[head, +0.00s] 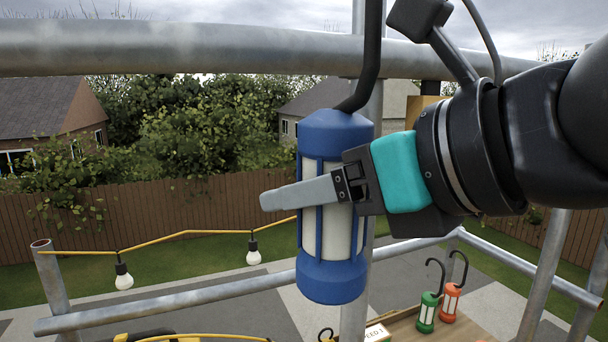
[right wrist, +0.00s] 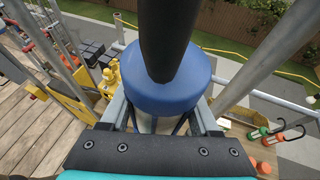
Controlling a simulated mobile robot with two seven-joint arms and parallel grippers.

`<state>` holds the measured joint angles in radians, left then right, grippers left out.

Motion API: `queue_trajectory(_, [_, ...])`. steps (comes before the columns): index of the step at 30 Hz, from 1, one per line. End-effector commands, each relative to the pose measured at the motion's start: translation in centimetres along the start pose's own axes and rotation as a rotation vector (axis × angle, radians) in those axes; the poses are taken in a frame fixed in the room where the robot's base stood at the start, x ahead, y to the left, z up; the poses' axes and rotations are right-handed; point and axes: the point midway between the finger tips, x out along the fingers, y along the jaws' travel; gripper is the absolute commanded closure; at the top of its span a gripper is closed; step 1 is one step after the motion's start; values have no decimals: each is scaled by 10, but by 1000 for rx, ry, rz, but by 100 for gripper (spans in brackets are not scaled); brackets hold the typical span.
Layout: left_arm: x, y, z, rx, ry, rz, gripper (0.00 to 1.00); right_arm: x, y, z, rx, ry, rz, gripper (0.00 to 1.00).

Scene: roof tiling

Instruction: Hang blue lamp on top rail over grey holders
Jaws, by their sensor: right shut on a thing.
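The blue lamp (head: 334,283), a blue and white cylinder with a black hook (head: 372,45), hangs upright in the middle of the head view. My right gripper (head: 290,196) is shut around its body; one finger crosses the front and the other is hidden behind. The top rail (head: 200,48) is a thick grey pipe across the top. The hook's shank passes in front of the rail; its upper end is out of frame, so I cannot tell whether it rests on the rail. The lamp's blue cap (right wrist: 168,90) fills the middle of the right wrist view. I cannot make out grey holders.
A green lamp (head: 427,312) and a red lamp (head: 450,302) with black hooks stand on a wooden surface (head: 480,325) below. A lower rail (head: 180,300) and grey posts surround the place. A yellow cable with bulbs (head: 254,252) hangs at left.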

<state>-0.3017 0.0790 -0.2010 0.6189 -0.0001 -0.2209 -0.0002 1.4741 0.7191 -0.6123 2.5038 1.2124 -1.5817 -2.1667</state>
Motion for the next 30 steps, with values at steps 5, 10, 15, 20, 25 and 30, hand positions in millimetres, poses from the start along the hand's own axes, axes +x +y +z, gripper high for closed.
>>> queue_trajectory(5, [-17,0,-2,-1,1,0,50,8,-4,8,3,-3,1,100])
queue_trajectory(10, [-30,0,-3,-1,1,0,50,16,-7,12,2,-3,0,100])
queue_trajectory(15, [-42,-1,-4,-1,2,0,50,23,-9,14,1,-2,0,100])
queue_trajectory(20, [-51,-1,-6,-2,3,-1,50,34,-13,18,3,-2,2,100])
queue_trajectory(25, [-61,-1,-7,-2,3,-1,50,45,-17,22,2,-2,1,100])
queue_trajectory(30, [-56,-1,-7,-2,4,-1,50,57,-21,25,1,-6,0,100])
